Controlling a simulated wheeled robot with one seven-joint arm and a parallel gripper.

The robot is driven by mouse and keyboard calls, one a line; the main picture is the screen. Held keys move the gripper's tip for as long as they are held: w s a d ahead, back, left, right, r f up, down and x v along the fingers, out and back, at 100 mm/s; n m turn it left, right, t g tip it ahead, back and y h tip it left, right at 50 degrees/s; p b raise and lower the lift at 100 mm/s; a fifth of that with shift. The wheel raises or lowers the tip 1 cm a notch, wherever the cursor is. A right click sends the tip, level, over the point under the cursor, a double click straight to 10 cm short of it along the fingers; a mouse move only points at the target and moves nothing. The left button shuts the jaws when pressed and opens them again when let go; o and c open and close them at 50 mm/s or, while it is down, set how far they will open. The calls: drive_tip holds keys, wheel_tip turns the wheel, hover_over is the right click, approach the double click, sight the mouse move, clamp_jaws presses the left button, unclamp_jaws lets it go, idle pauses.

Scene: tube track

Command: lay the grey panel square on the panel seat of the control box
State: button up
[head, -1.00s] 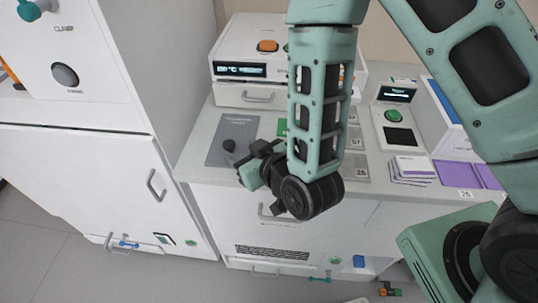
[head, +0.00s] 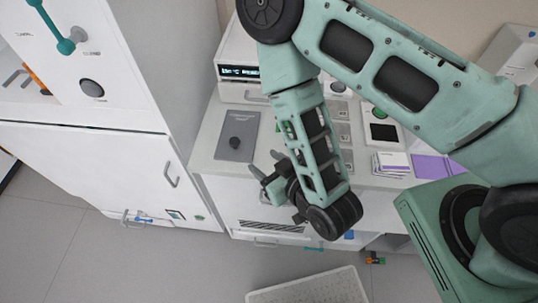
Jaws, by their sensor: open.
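A grey rectangular panel (head: 243,121) with small print along its top and a dark knob lies flat on the left of the pale counter top. I cannot tell whether it lies on a seat or on the bare counter. My gripper (head: 263,163) is open, just right of the panel's lower right corner near the counter's front edge. Nothing shows between its fingers. I cannot tell for sure which unit is the control box, and no panel seat can be made out. My forearm hides part of the counter middle.
A white unit with a lit display (head: 239,72) stands behind the panel. Right of my forearm are a green button, dark screen (head: 384,132), stacked cards (head: 391,163) and a purple mat (head: 428,166). A tall white cabinet (head: 130,60) bounds the left. A pale tray (head: 310,287) is below.

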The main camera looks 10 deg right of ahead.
drive_tip(key=w+a+r+g, duration=0.2)
drive_tip(key=a+r+g, duration=0.2)
drive_tip(key=s+d+r+n+g+h, duration=0.2)
drive_tip(key=s+r+g, duration=0.4)
drive_tip(key=r, duration=0.6)
drive_tip(key=shift+s+d+r, duration=0.3)
drive_tip(key=shift+s+d, duration=0.15)
drive_tip(key=shift+d, duration=0.2)
drive_tip(key=shift+o, duration=0.4)
drive_tip(key=s+d+r+g+h, duration=0.2)
drive_tip(key=s+d+r, duration=0.3)
drive_tip(key=s+r, duration=0.1)
drive_tip(key=shift+d+n+h, duration=0.3)
drive_tip(key=shift+d, duration=0.1)
drive_tip(key=shift+s+d+r, duration=0.1)
drive_tip(key=shift+s+d, duration=0.1)
drive_tip(key=shift+d, duration=0.15)
